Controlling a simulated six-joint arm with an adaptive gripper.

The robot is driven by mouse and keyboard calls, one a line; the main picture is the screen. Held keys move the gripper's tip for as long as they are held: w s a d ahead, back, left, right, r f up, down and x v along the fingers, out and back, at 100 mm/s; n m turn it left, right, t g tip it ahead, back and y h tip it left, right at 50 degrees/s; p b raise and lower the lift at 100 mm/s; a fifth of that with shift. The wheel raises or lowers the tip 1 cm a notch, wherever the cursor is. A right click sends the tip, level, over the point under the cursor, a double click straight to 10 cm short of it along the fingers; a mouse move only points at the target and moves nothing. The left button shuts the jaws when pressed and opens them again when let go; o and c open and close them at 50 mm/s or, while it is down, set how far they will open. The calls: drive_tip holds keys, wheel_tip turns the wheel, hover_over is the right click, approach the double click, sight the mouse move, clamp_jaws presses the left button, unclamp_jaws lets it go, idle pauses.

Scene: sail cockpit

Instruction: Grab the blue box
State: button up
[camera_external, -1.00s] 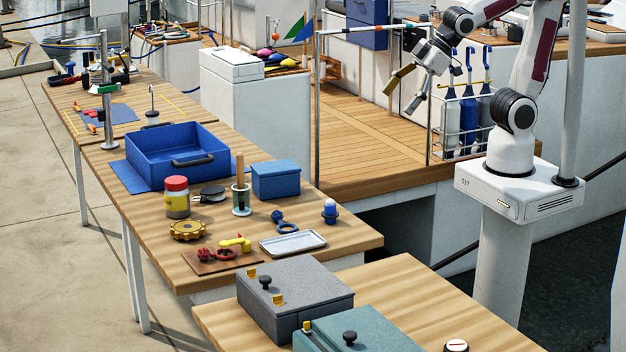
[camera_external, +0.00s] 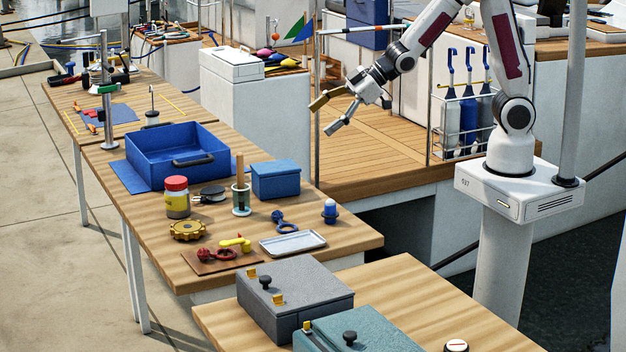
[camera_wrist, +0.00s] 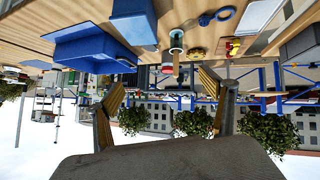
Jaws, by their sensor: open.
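The blue box (camera_external: 276,182), small and lidded, stands closed on the wooden table, right of a wooden-handled tool in a holder. In the upside-down wrist view the blue box (camera_wrist: 133,24) shows near the top edge, left of centre. My gripper (camera_external: 326,115) is open and empty, in the air above and to the right of the box, apart from it. Its two fingers are spread wide in the wrist view (camera_wrist: 166,95).
A larger open blue bin (camera_external: 150,165) with a black handle stands behind and left of the box. A bottle rack (camera_external: 462,120) stands right of my gripper.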

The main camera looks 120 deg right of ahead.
drive_tip(key=t, duration=0.2)
approach(283, 165)
drive_tip(key=w+a+r, duration=0.2)
drive_tip(key=w+r, duration=0.2)
drive_tip(key=shift+s+d+f+t+y, duration=0.1)
drive_tip(key=shift+d+f+t+y, duration=0.2)
drive_tip(key=shift+d+f, duration=0.6)
drive_tip(key=shift+s+d+f+t+y, duration=0.1)
drive_tip(key=shift+d+f+t+y, duration=0.2)
drive_tip(key=shift+f, duration=1.1)
drive_tip(key=shift+s+d+f+t+y, duration=0.15)
drive_tip(key=shift+d+f+y, duration=0.4)
drive_tip(key=shift+f, duration=0.55)
drive_tip(key=shift+w+d, duration=0.1)
drive_tip(key=shift+w, duration=0.05)
drive_tip(key=shift+x, duration=1.3)
drive_tip(key=shift+d+x, duration=0.15)
drive_tip(key=shift+x, duration=1.1)
drive_tip(key=shift+d+x, duration=0.15)
drive_tip(key=shift+x, duration=1.15)
drive_tip(key=shift+r, duration=0.1)
drive_tip(key=c, duration=1.4)
